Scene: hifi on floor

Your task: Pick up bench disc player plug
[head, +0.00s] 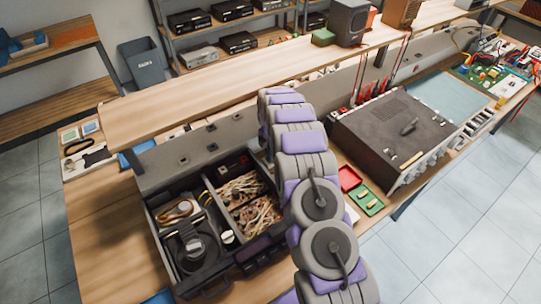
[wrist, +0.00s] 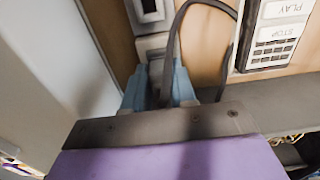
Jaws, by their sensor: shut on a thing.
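In the wrist view, my gripper (wrist: 157,85) has its light blue fingers shut on a plug (wrist: 155,66), a small grey body of which only part shows. A dark cable (wrist: 172,40) loops up from beside it and over to the right. The disc player (wrist: 272,48), a pale device with PLAY and STOP labels, is at the upper right, beside the cable. In the head view my gripper and the plug are hidden; my arm reaches over the bench's grey back panel.
In the wrist view, a white fitting with a dark opening (wrist: 150,10) is just beyond the plug. In the head view, an open black case (head: 152,212) with cables stands left of my arm, and a large dark device (head: 395,128) stands right.

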